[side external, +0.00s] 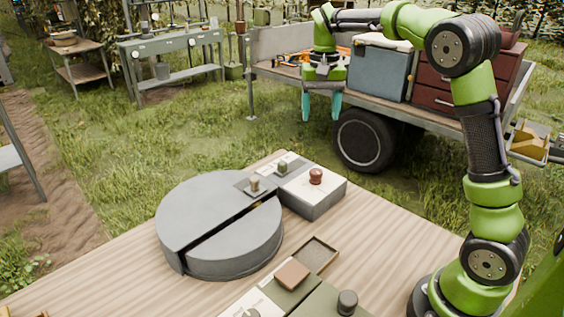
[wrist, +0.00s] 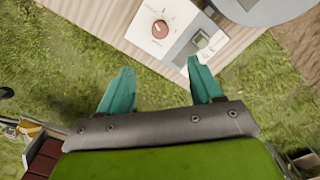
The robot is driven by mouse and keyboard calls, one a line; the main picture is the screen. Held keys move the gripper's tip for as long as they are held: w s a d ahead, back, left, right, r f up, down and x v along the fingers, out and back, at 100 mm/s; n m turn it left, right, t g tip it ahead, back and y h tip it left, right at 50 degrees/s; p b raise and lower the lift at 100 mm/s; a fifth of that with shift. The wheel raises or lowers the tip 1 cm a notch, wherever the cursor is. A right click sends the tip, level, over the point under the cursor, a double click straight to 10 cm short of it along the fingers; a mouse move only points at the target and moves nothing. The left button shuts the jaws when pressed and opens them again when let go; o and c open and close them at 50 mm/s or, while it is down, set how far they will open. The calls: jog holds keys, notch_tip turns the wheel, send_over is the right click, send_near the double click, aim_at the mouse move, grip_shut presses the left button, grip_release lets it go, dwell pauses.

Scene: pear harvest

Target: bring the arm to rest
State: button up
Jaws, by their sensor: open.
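My gripper (side external: 322,106) hangs at the upper middle of the side external view, with its teal fingers pointing down. It is open and empty, and it is raised beyond the far edge of the wooden table (side external: 400,240). In the wrist view the two fingers of my gripper (wrist: 162,82) stand apart with grass between them. The table's edge lies ahead of the fingertips there. Nothing touches the fingers.
On the table are a round grey turntable (side external: 215,205), a pale box with a red-brown knob (side external: 316,176), a small open tray (side external: 318,254) and a brown block (side external: 293,274). A trailer with a blue-grey box (side external: 381,70) stands behind my gripper. Grass lies below it.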

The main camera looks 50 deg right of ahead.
jog(key=s+a+n+t+y, duration=0.1)
jog(key=s+a+n+t, duration=0.1)
jog(key=s+a, duration=0.5)
jog(key=s+a+n+t+y, duration=0.1)
jog(key=s+a+t, duration=0.4)
jog(key=s, duration=0.8)
jog(key=shift+a+f+n, duration=0.3)
jog(key=shift+a+n, duration=0.6)
jog(key=shift+a, duration=0.25)
